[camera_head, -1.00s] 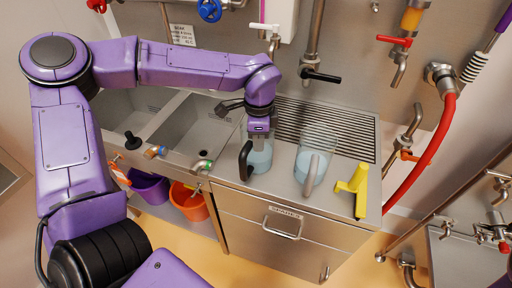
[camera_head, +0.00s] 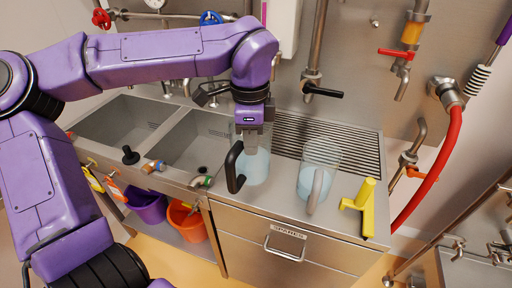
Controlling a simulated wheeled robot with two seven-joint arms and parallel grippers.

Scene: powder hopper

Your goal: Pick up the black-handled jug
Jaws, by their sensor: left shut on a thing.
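The black-handled jug (camera_head: 257,170) is clear with pale blue contents, on the steel counter's left part beside the sink. Its black handle (camera_head: 233,168) faces left and toward me. My left gripper (camera_head: 251,141) comes down from above and is shut on the jug at its upper part, which the fingers partly hide. The jug looks upright. I cannot tell clearly whether its base is off the counter. My right gripper is not in view.
A second clear jug with a grey handle (camera_head: 316,186) stands to the right, near a yellow tool (camera_head: 361,205). A double sink (camera_head: 185,140) lies left, a ribbed drainboard (camera_head: 345,138) behind. A black-levered tap (camera_head: 318,91) hangs above. Purple and orange buckets (camera_head: 187,222) sit below.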

